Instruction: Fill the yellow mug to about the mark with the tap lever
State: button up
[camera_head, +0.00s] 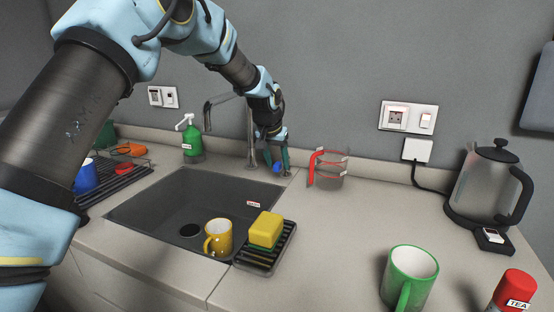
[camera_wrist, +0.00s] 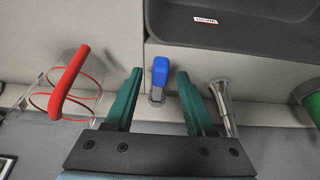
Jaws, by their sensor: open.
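The yellow mug (camera_head: 219,238) stands upright in the dark sink (camera_head: 140,208), near its front edge and beside the drain. Any mark or water inside it cannot be made out. The blue tap lever (camera_wrist: 160,72) stands on the counter behind the sink, beside the metal tap (camera_wrist: 224,108). In the head view the lever (camera_head: 277,168) is partly hidden by my gripper (camera_head: 276,160). In the wrist view my gripper (camera_wrist: 157,80) is open, with the lever between its two green fingers and a gap on each side.
A clear jug with a red handle (camera_head: 328,168) stands close to the right of the tap. A yellow sponge (camera_head: 265,229) sits on a black rack at the sink's right edge. A green soap bottle (camera_head: 191,140), kettle (camera_head: 488,185) and green mug (camera_head: 408,275) stand around.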

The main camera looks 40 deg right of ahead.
jog(key=shift+f, duration=0.1)
grip_shut()
dwell(0.4)
dwell(1.0)
